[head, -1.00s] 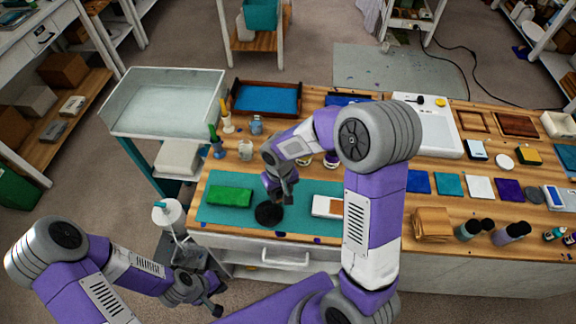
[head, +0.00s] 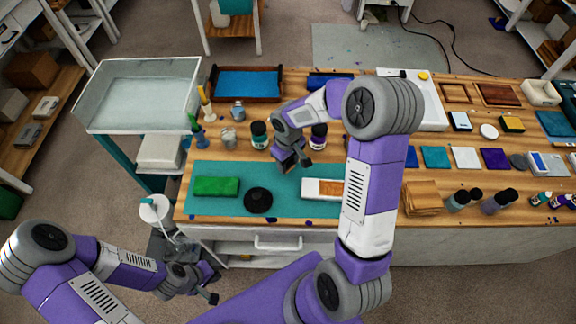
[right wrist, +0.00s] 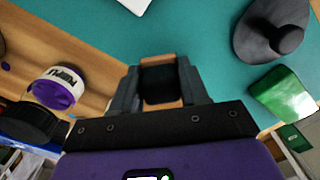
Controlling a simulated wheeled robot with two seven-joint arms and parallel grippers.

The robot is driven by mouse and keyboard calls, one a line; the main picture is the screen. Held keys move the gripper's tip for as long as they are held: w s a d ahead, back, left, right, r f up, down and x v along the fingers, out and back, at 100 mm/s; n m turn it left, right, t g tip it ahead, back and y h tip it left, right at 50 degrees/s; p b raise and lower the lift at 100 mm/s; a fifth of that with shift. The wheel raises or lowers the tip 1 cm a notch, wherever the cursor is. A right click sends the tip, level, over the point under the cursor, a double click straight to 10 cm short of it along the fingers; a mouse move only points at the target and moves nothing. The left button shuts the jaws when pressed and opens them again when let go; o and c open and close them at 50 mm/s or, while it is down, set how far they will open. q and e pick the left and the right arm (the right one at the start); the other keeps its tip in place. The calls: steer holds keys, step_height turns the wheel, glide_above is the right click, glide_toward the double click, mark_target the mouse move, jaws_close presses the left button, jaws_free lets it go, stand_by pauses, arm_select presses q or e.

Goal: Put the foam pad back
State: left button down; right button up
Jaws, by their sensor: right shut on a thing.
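My right gripper (head: 291,165) is over the back of the teal mat. In the right wrist view its jaws (right wrist: 162,82) are shut on a small dark block with tan edges (right wrist: 162,86). The block looks clear of the mat; whether it is the foam pad I cannot tell for sure. A black round piece with a knob (head: 258,200) lies on the mat and also shows in the right wrist view (right wrist: 272,30). A green block (head: 216,187) lies left of it. My left gripper (head: 212,296) is low in front of the bench; its fingers are too small to judge.
The teal mat (head: 270,174) also bears a white and orange box (head: 322,188). Bottles stand behind it, including a purple one (head: 318,136) and a dark green-labelled one (head: 259,135). A blue tray (head: 246,84) stands at the back. Colour squares and bottles crowd the right.

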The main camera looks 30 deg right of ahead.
step_height(320, 180, down, 2)
steer(key=shift+f, duration=0.2)
steer(key=shift+f+b, duration=0.15)
steer(key=shift+b, duration=0.2)
steer(key=o, duration=0.9)
steer(key=shift+o, duration=0.2)
steer(key=shift+r+p, duration=0.35)
step_height(320, 180, up, 12)
steer(key=shift+f+p, duration=0.1)
steer(key=shift+p, duration=0.85)
